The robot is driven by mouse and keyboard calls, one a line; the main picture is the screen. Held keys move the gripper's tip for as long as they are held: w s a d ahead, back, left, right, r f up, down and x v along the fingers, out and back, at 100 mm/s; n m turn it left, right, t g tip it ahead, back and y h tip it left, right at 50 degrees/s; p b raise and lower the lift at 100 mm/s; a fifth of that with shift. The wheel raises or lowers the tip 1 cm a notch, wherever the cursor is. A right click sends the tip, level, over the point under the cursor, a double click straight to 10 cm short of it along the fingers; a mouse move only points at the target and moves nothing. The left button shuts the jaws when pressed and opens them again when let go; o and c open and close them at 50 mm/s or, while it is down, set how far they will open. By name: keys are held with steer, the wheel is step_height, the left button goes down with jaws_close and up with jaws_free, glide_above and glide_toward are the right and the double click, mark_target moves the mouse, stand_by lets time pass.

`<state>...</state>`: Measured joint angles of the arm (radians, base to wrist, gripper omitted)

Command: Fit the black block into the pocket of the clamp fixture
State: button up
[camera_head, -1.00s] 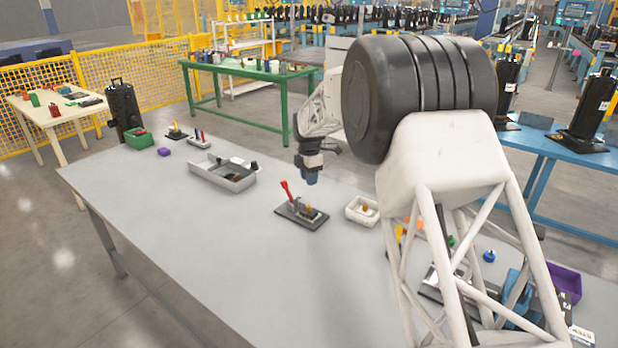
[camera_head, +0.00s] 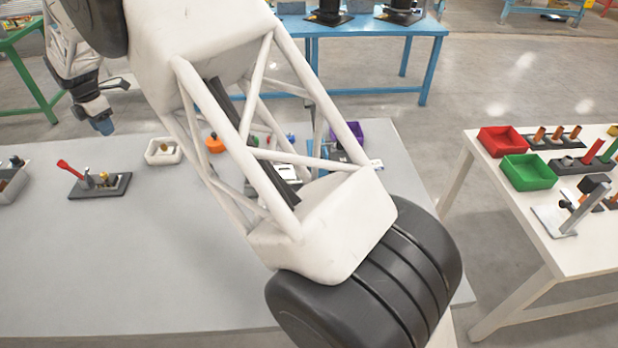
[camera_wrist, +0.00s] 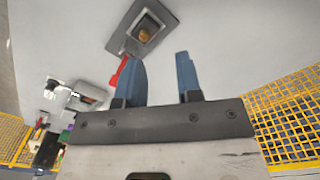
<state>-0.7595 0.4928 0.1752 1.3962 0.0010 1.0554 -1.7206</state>
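The clamp fixture (camera_head: 100,185) lies on the grey table at the left of the head view. It has a dark base plate, a red lever (camera_head: 69,168) and a small brass-coloured part. In the wrist view the fixture (camera_wrist: 125,42) is beyond my fingertips, with a brass-coloured round part inside its square pocket. My gripper (camera_wrist: 160,75) is open with nothing between its blue fingers. In the head view my gripper (camera_head: 103,126) hangs above the table, behind the fixture. A small black piece (camera_head: 16,161) shows at the grey tray by the left edge; I cannot tell whether it is the black block.
The grey tray (camera_head: 10,190) is cut off at the left edge. A white bin (camera_head: 163,151) stands right of the fixture. My arm covers much of the table's right part. A white side table (camera_head: 560,240) carries red and green bins. The table front is clear.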

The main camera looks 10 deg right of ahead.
steer(key=s+d+r+m, duration=0.25)
steer(key=d+r, duration=0.25)
steer(key=d, duration=0.6)
steer(key=s+d+r+m, duration=0.1)
steer(key=d+r+m, duration=0.35)
steer(key=d, duration=0.65)
steer(key=s+d+r+m, duration=0.25)
steer(key=d+r, duration=0.25)
steer(key=d, duration=0.6)
steer(key=s+d+r+m+t, duration=0.15)
steer(key=s+d+m, duration=0.35)
steer(key=d, duration=0.5)
steer(key=s+d+r+m, duration=0.2)
steer(key=s+d+m, duration=0.1)
steer(key=s+d, duration=0.5)
steer(key=s+d+f+m, duration=0.3)
steer(key=s+d+m, duration=0.2)
steer(key=s+d, duration=0.3)
steer(key=s+d+f+m, duration=0.3)
steer(key=s+d+m, duration=0.3)
steer(key=s, duration=0.9)
steer(key=d+t, duration=0.1)
steer(key=d, duration=0.2)
steer(key=shift+f, duration=0.4)
steer(key=shift+w+d, duration=0.1)
